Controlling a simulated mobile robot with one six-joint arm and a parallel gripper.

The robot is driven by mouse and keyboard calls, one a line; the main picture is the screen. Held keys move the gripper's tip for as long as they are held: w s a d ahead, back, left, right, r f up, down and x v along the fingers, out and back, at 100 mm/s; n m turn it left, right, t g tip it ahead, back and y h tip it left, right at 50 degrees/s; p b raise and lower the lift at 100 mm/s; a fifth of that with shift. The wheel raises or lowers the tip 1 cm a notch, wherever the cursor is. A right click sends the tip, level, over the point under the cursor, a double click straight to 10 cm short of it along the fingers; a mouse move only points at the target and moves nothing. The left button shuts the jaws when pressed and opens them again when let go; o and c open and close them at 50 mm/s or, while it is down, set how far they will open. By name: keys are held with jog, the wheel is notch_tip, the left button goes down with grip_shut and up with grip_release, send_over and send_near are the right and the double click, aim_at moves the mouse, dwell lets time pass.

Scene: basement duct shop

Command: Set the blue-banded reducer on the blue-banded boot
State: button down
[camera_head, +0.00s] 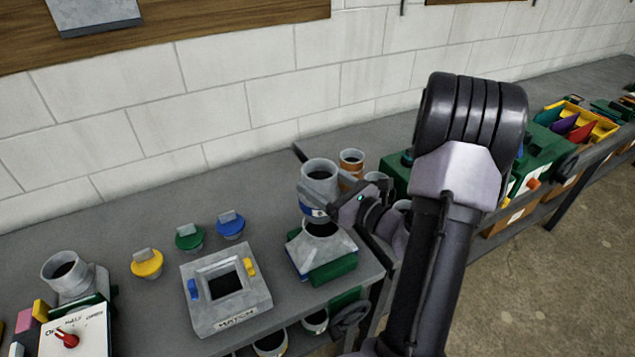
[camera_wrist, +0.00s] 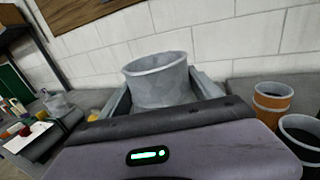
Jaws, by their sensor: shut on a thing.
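My gripper (camera_head: 322,203) is shut on a grey round reducer (camera_head: 320,172) with a small blue mark low on its side. In the wrist view the reducer (camera_wrist: 160,84) stands upright between the two fingers; its lower part is hidden. In the head view it appears just above and behind the round collar of a grey boot (camera_head: 322,248), which rests on a green block (camera_head: 332,272). I cannot tell whether reducer and collar touch. No blue band shows clearly on this boot; the gripper and reducer cover part of its collar.
A grey square frame (camera_head: 238,312) with blue and yellow tabs stands left of the boot. Yellow (camera_head: 146,264), green (camera_head: 189,238) and blue (camera_head: 230,225) capped pieces lie behind it. Another grey collared fitting (camera_head: 66,272) is at far left. An orange-banded cylinder (camera_head: 351,163) stands behind my gripper.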

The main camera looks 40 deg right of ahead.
jog(key=f+b, duration=0.2)
jog(key=s+f+b, duration=0.1)
jog(key=f+b, duration=0.1)
jog(key=f, duration=0.1)
jog(key=shift+f, duration=0.25)
jog(key=shift+f+b, duration=0.55)
jog(key=shift+b, duration=0.25)
dwell(0.9)
jog(key=shift+c, duration=2)
grip_release()
jog(key=s+d+b, duration=0.1)
jog(key=s+b, duration=0.1)
jog(key=s, duration=0.9)
